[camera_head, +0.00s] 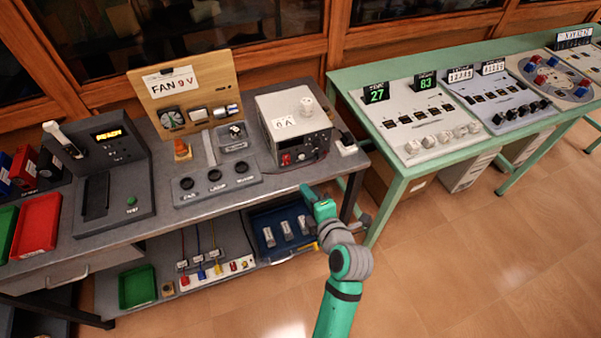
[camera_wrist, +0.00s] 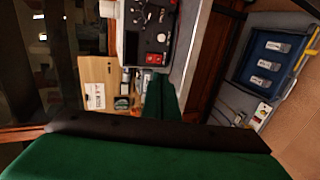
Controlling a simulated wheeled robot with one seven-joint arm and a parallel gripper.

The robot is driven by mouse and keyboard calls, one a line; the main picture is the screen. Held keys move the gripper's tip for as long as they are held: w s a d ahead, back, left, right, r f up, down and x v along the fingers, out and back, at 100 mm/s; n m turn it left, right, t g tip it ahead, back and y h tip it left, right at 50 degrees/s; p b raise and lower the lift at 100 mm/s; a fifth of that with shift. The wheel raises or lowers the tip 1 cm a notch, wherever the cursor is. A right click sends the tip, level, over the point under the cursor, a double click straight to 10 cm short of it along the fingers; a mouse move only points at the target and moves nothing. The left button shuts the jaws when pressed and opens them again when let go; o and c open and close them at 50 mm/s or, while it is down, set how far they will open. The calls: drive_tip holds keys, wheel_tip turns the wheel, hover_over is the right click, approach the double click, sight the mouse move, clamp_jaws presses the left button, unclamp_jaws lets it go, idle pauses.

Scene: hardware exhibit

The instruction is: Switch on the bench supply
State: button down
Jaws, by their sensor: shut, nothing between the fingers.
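My green gripper (camera_head: 308,194) is shut and empty. It is in front of the bench's right front edge, apart from the supply. In the wrist view, a green finger (camera_wrist: 160,97) points toward the bench.
A fan board (camera_head: 185,90) reading "FAN 9 V" and a panel of round sockets (camera_head: 218,180) stand left of the supply. A small white block (camera_head: 346,143) sits at its right. A blue tray (camera_head: 283,228) is on the lower shelf. A green table (camera_head: 395,185) stands at right.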

sight(287, 163)
drive_tip(key=x, duration=1.4)
drive_tip(key=shift+a, duration=0.15)
